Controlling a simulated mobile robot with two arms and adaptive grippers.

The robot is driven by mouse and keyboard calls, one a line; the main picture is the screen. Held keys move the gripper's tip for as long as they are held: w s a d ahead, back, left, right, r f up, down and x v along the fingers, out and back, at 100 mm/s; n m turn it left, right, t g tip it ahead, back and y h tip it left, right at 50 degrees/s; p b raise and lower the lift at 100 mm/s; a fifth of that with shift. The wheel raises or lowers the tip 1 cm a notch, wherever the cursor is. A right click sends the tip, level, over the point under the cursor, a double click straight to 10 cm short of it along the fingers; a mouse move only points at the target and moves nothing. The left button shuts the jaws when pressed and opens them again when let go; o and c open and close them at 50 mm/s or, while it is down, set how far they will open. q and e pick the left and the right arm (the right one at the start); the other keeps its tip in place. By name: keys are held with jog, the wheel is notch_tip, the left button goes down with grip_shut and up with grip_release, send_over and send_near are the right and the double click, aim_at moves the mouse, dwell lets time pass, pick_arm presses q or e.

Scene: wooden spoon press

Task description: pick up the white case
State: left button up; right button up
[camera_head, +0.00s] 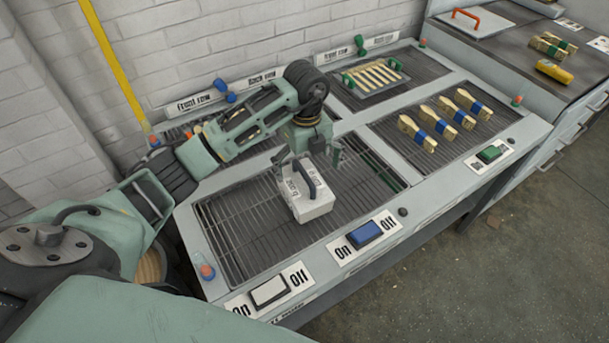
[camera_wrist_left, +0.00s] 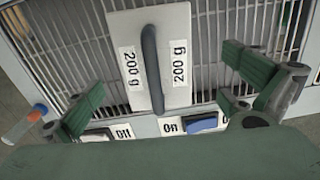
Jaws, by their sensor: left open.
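The white case (camera_head: 309,193) is a small box with a dark arched handle on top and "200 g" labels. It rests on the wire grate (camera_head: 240,231) in the front left bay of the bench. My left gripper (camera_head: 310,152) hangs just above and behind the case, pointing down. It is open, with nothing held. In the left wrist view, the case (camera_wrist_left: 181,87) and its handle lie between the two spread green fingers (camera_wrist_left: 163,90), apart from both. My right gripper is not in view.
Blue (camera_head: 364,232), white (camera_head: 269,290) and green (camera_head: 489,153) switches line the bench's front edge. Wooden pieces with blue bands (camera_head: 434,124) lie in the right bay. A slatted tray (camera_head: 371,76) with green handles sits behind. The grate left of the case is clear.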

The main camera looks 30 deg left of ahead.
aim_at(303, 183)
pick_arm(q)
jog(key=f+p, duration=0.1)
jog(key=s+f+p, duration=0.1)
jog(key=f, duration=0.1)
jog(key=shift+s+d+f, duration=0.1)
jog(key=shift+f, duration=0.15)
jog(key=f, duration=0.2)
jog(key=shift+a+f, duration=0.2)
jog(key=shift+f, duration=0.2)
jog(key=shift+f+p, duration=0.3)
jog(key=shift+f, duration=0.1)
jog(key=c, duration=1.1)
jog(key=shift+c, duration=1.2)
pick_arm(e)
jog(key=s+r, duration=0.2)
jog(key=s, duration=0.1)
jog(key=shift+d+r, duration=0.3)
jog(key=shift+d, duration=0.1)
